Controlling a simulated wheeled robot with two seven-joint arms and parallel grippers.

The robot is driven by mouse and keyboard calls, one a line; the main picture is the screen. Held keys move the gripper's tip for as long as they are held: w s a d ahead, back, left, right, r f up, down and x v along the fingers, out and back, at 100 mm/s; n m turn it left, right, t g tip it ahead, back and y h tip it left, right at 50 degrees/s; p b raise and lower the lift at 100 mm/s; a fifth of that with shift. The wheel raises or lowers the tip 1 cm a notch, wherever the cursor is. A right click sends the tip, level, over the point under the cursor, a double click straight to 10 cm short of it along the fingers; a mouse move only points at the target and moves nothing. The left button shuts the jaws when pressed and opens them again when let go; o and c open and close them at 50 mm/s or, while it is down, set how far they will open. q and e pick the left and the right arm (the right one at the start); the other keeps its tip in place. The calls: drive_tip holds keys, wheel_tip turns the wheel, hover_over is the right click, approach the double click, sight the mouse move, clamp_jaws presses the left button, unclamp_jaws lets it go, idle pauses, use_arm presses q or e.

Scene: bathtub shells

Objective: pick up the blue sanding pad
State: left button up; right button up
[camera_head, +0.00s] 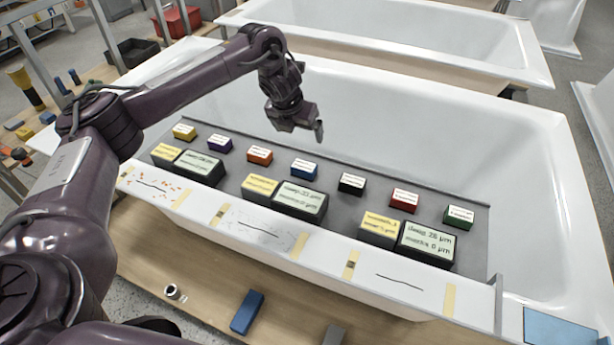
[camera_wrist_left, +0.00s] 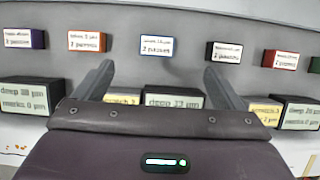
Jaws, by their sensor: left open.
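The blue sanding pad (camera_head: 304,169) is a small block with a white label on top, in the middle of a row of coloured blocks on a grey mat inside the white tub. It also shows in the left wrist view (camera_wrist_left: 159,47), upper middle, between and beyond my finger tips. My left gripper (camera_head: 306,127) is above the row, over and behind the blue pad, apart from it. Its two fingers are spread in the left wrist view with nothing between them. My right gripper is in neither view.
An orange block (camera_head: 259,155) and a black block (camera_head: 352,184) stand on either side of the blue pad, with gaps. Labelled boxes (camera_head: 301,198) stand in front. Another blue block (camera_head: 247,312) lies on the wooden board below. The tub's far side is clear.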

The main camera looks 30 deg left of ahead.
use_arm(q)
drive_tip(key=b, duration=0.8)
approach(304, 166)
drive_tip(key=f, duration=0.2)
drive_tip(key=x, duration=0.8)
drive_tip(key=shift+w+f, duration=0.15)
drive_tip(key=shift+w, duration=0.35)
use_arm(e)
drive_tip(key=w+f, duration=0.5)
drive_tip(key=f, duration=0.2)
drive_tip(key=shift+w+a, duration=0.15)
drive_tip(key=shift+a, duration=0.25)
use_arm(q)
drive_tip(key=shift+c, duration=0.3)
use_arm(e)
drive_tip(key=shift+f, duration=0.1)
use_arm(q)
drive_tip(key=c, duration=1)
